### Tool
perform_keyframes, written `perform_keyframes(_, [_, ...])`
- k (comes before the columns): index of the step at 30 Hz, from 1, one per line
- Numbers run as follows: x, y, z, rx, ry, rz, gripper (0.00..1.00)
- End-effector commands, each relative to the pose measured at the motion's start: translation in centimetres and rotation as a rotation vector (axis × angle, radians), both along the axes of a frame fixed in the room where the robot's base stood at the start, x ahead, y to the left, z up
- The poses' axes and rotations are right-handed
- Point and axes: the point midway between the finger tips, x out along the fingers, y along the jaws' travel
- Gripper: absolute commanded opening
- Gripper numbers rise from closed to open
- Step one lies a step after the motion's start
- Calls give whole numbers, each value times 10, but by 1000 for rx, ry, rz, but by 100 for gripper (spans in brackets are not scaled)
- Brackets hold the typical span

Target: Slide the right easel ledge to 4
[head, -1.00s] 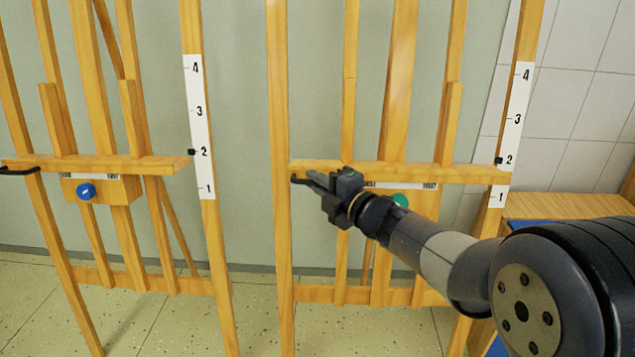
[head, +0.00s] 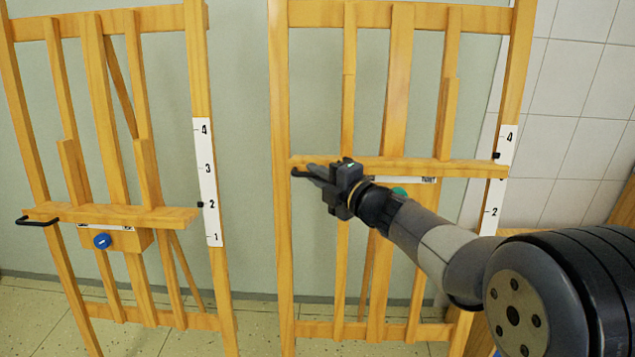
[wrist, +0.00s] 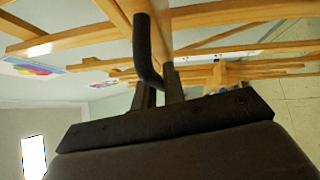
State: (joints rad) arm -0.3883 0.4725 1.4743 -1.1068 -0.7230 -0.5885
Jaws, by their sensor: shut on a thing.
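The right easel's wooden ledge (head: 420,166) runs level across the right easel. Its black pointer (head: 497,155) is on the number strip (head: 491,225) between 3 and 4; the ledge hides the 3, while 4 shows just above. My gripper (head: 316,170) is shut on the black handle (head: 297,174) at the ledge's left end. In the wrist view the bent handle (wrist: 147,50) stands between my fingers (wrist: 160,92). A green knob (head: 400,191) under the ledge is partly hidden by my arm.
The left easel (head: 197,90) stands beside the right one; its ledge (head: 150,215) has its pointer at 2, with a blue knob (head: 102,241) below. A tiled wall (head: 575,90) is at the far right. The right easel's uprights above the ledge look clear.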

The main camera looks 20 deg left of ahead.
Motion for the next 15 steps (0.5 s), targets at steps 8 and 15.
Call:
perform_keyframes(8, [7, 1, 44, 4, -6, 0, 0])
perform_keyframes(15, [8, 2, 52, 4, -6, -1, 0])
